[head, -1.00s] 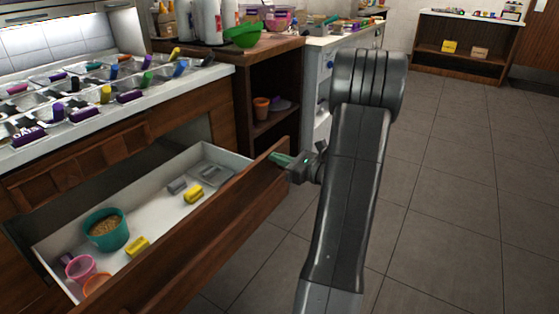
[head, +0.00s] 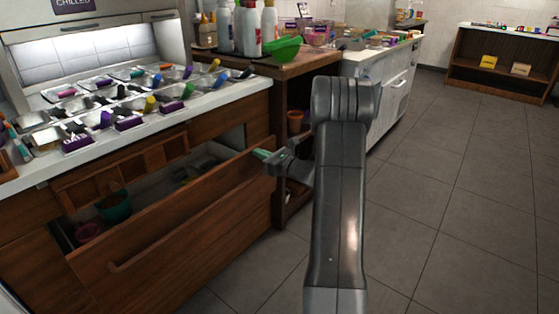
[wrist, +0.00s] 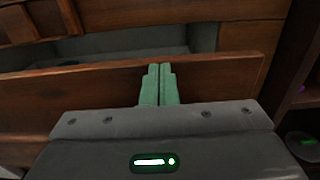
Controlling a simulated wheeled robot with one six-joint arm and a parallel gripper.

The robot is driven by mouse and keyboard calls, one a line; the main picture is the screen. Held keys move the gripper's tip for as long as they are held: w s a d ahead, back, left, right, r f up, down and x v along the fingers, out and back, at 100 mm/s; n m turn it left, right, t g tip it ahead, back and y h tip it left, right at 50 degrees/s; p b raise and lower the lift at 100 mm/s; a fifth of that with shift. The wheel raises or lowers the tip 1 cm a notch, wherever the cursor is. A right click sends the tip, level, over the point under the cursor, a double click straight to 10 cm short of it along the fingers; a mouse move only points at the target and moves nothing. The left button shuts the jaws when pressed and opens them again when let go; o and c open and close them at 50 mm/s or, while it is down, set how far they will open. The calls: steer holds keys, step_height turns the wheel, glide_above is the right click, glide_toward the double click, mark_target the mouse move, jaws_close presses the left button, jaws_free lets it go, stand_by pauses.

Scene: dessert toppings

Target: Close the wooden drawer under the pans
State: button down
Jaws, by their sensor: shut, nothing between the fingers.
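The wooden drawer (head: 180,230) under the pans is partly open, with a narrower gap at its top. Inside it a teal bowl (head: 115,207) and a pink cup (head: 88,232) show in shadow. My gripper (head: 262,154) is at the right end of the drawer front's top edge. In the wrist view the green fingers (wrist: 158,84) are together and empty, overlapping the drawer front (wrist: 100,92) near its top edge. I cannot tell whether they touch it. The drawer's handle (head: 135,262) is on its front face, away from the gripper.
The pans of toppings (head: 130,95) with coloured scoops sit on the white counter above. A wooden shelf unit (head: 296,150) stands just right of the drawer, with bottles and a green bowl (head: 285,50) on top. The tiled floor (head: 440,200) at right is clear.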

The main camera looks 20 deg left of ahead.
steer(key=x, duration=1.6)
steer(key=shift+p, duration=0.45)
steer(key=shift+r, duration=0.3)
steer(key=p+v, duration=0.1)
steer(key=v, duration=1.3)
steer(key=shift+f, duration=0.3)
steer(key=shift+d, duration=0.15)
steer(key=b+x, duration=0.1)
steer(key=x, duration=1.3)
